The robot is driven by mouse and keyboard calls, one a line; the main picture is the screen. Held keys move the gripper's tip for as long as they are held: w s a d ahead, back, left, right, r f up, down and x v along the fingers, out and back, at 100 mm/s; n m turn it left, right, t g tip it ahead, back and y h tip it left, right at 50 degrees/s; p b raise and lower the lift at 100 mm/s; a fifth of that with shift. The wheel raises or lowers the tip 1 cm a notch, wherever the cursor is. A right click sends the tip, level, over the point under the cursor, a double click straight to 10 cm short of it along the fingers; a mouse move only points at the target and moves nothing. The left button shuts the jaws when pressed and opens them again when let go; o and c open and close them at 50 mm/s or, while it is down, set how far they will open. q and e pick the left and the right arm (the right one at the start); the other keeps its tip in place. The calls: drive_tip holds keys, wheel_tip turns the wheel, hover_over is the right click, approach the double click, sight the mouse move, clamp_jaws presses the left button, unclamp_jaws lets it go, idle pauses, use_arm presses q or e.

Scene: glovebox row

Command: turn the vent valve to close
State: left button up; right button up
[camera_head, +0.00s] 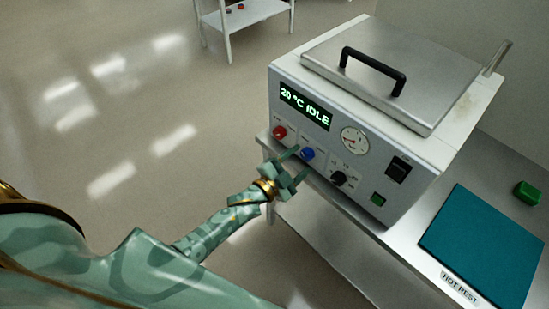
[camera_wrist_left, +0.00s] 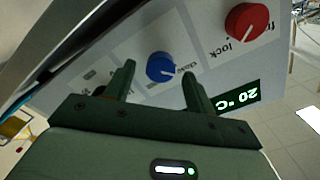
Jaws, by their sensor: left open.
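A blue knob (camera_head: 307,154) sits low on the front panel of a white instrument (camera_head: 345,125), between a red knob and a black knob; I take it as the vent valve. My left gripper (camera_head: 296,167) is open in front of the panel, close to the blue knob. In the left wrist view the blue knob (camera_wrist_left: 160,68) shows between the two fingertips of my left gripper (camera_wrist_left: 159,72), with gaps on both sides. Small print beside it is too blurred to read surely. My right gripper is not in view.
The red knob (camera_head: 279,132) is left of the blue one, the black knob (camera_head: 338,178) right of it. A display (camera_head: 305,105) reads 20 °C IDLE. A gauge (camera_head: 354,141) and a handled lid (camera_head: 395,75) are above. A teal mat (camera_head: 480,245) lies at right. Open floor is left.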

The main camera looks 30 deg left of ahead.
use_arm(q)
drive_tip(key=p+v, duration=0.1)
drive_tip(key=v, duration=1.3)
drive_tip(key=shift+s, duration=0.1)
drive_tip(key=s+a+f+n+g+y, duration=0.35)
drive_tip(key=s+f, duration=0.25)
drive_tip(key=f, duration=0.5)
drive_tip(key=s+a+f+n+g+y, duration=0.25)
drive_tip(key=s+f+g, duration=0.3)
drive_tip(key=f, duration=0.55)
drive_tip(key=s+f+n+g, duration=0.1)
drive_tip(key=s+f+g, duration=0.2)
drive_tip(key=s, duration=0.9)
drive_tip(key=s+d+f+n+g, duration=0.1)
drive_tip(key=s+f+n+g, duration=0.1)
drive_tip(key=s+f+g, duration=0.2)
drive_tip(key=s+f, duration=0.3)
drive_tip(key=s, duration=0.5)
drive_tip(key=shift+s+d+f, duration=0.2)
drive_tip(key=shift+s+f, duration=0.05)
drive_tip(key=shift+s, duration=0.15)
